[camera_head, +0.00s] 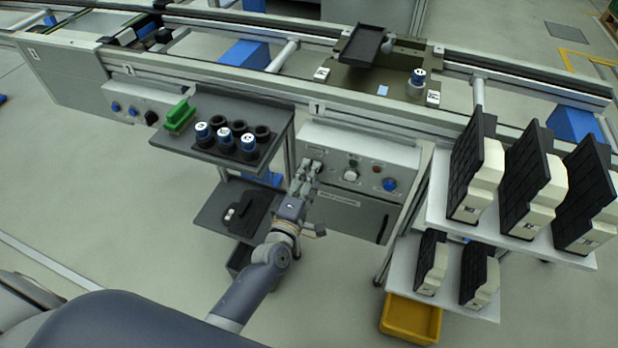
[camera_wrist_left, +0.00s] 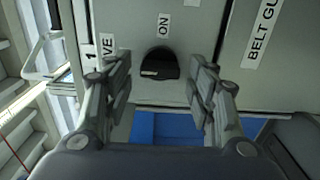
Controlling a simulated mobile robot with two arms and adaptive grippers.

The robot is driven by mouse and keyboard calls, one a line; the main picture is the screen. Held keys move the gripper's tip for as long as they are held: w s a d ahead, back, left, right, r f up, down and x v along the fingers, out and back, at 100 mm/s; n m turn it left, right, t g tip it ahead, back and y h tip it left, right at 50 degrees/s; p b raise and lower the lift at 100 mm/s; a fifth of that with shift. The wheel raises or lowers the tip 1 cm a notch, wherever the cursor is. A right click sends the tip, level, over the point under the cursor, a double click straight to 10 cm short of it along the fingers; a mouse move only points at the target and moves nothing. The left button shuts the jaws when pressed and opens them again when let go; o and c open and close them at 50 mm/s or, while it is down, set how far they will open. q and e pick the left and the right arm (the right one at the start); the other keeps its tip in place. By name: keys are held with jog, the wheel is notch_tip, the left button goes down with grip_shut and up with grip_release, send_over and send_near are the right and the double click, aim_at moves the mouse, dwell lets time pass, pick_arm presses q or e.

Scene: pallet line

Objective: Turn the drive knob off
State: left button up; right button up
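The drive knob, a black round knob (camera_wrist_left: 160,65), sits on a grey panel in the left wrist view, with an "ON" label (camera_wrist_left: 164,25) and a partly hidden label ending in "VE" (camera_wrist_left: 108,45) near it. My left gripper (camera_wrist_left: 163,88) is open, its two fingers on either side of the knob with gaps, not touching it. In the head view my left gripper (camera_head: 311,172) is at the left part of the control box (camera_head: 357,160) and mostly hides the knob. My right gripper is not in view.
The control box also carries a white knob (camera_head: 351,174) and a blue knob (camera_head: 390,185). A dark shelf with blue-and-black cylinders (camera_head: 249,143) stands left of my gripper. A white rack (camera_head: 436,205) with several black-and-white parts stands to the right.

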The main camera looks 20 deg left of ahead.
pick_arm(q)
jog(key=s, duration=1.2)
jog(key=shift+a, duration=0.2)
jog(key=s+f+m+g+h, duration=0.1)
jog(key=s+f+m+g, duration=0.5)
jog(key=f, duration=0.9)
jog(key=s+f+m+g, duration=0.3)
jog(key=s+f+m, duration=0.4)
jog(key=f, duration=0.8)
jog(key=s+a+f+m+g, duration=0.2)
jog(key=s+f, duration=0.2)
jog(key=s, duration=0.4)
jog(key=s+a+f+m+g+y+p, duration=0.1)
jog(key=s+f+m+g, duration=0.2)
jog(key=s, duration=0.6)
jog(key=s+a+f+m+g, duration=0.2)
jog(key=s+f+g, duration=0.1)
jog(key=s+f, duration=0.4)
jog(key=shift+s+a+y, duration=0.3)
jog(key=shift+s, duration=0.35)
